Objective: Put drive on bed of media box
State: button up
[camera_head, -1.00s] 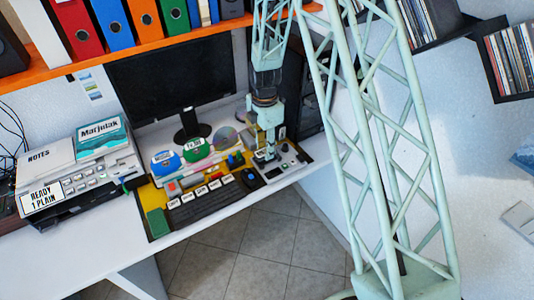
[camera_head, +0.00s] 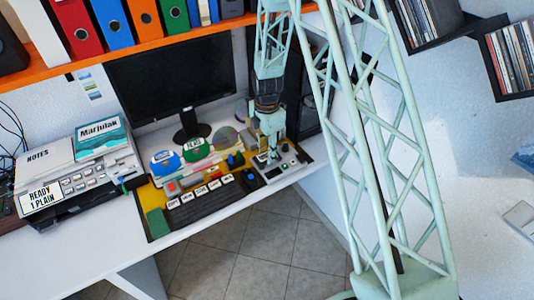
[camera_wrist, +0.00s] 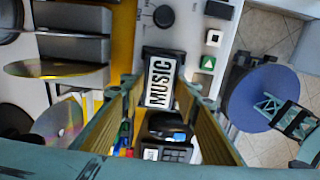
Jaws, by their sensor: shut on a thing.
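A small dark block with a white label reading MUSIC (camera_wrist: 160,82), which looks like the drive, sits between the fingertips of my gripper (camera_wrist: 158,90) in the wrist view. My gripper is shut on it. In the head view my gripper (camera_head: 271,153) is over the right end of the desk, and the drive is too small to make out. The pale panel with a knob and buttons (camera_wrist: 212,62), which appears to be the media box, lies just beyond the drive; it also shows in the head view (camera_head: 288,165). I cannot tell whether the drive touches it.
Shiny discs (camera_wrist: 52,69) stand left of my gripper in the wrist view. A black keyboard (camera_head: 200,203), a monitor (camera_head: 165,88) and a printer-like machine (camera_head: 75,185) are on the desk. An orange shelf (camera_head: 150,55) of binders hangs above. The desk's front edge is close.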

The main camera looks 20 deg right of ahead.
jog(key=shift+f, duration=0.15)
jog(key=o, duration=0.9)
jog(key=shift+r, duration=0.2)
jog(key=shift+r+p, duration=0.7)
jog(key=shift+r, duration=5.3)
